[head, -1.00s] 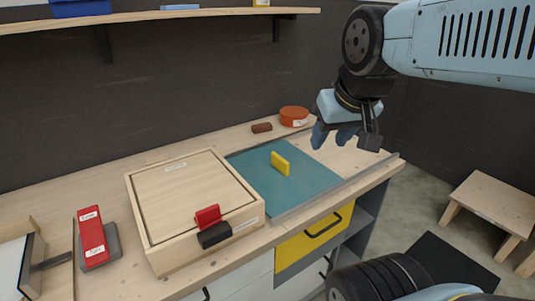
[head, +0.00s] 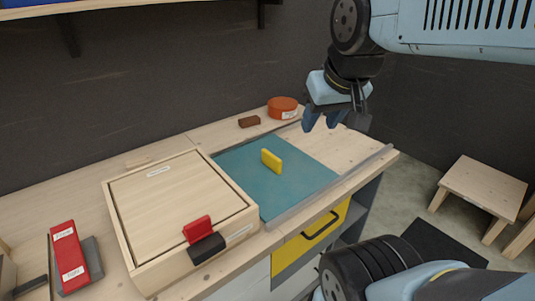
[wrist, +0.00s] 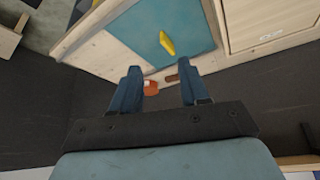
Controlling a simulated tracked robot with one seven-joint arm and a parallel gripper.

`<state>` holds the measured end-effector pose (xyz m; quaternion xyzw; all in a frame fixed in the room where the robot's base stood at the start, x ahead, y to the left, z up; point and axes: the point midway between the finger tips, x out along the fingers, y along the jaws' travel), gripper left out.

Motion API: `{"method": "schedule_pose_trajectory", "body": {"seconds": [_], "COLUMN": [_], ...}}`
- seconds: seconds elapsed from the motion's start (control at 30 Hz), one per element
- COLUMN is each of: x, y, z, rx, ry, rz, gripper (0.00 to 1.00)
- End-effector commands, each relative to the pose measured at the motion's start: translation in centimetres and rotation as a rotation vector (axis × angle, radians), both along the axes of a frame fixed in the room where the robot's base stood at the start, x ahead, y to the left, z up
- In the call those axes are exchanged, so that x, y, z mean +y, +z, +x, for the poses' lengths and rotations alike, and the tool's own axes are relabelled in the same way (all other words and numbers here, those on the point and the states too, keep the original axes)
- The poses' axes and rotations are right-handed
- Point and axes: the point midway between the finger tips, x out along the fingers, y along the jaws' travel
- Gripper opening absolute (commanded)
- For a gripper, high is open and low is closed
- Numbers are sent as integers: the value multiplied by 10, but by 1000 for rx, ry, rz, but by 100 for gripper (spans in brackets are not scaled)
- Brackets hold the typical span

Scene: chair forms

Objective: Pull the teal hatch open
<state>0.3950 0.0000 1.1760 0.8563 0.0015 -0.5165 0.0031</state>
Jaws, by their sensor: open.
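The teal hatch (head: 300,190) is a flat panel set in the wooden worktop, with a yellow upright handle (head: 271,161) on it. A grey rail (head: 330,190) runs along its front edge. In the wrist view the hatch (wrist: 185,20) is at the top, with the yellow handle (wrist: 166,44) on it. My gripper (head: 331,124) is open and empty, above the far right part of the worktop, to the right of the handle and apart from it. In the wrist view its two blue fingers (wrist: 158,82) are spread, with nothing between them.
A wooden box (head: 170,205) with a red handle and black catch stands left of the hatch. A red block (head: 68,255) is farther left. An orange round tin (head: 282,107) and a brown block (head: 249,121) lie behind the hatch. A yellow drawer (head: 315,235) is below. A stool (head: 480,192) stands right.

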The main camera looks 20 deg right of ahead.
Motion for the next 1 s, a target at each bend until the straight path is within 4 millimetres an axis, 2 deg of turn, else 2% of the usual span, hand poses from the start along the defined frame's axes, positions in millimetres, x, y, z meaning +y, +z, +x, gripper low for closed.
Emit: {"method": "schedule_pose_trajectory", "body": {"seconds": [0.07, 0.17, 0.57, 0.77, 1.0], "x": [0, 11, 12, 12, 12], "y": [0, 0, -15, -32, -61], "z": [9, 24, 106, 147, 196], "rx": [16, 44, 172, 236, 311], "ry": [8, 23, 118, 167, 229], "rz": [-6, -17, -63, -77, -90], "gripper": [45, 45, 45, 45, 45]}}
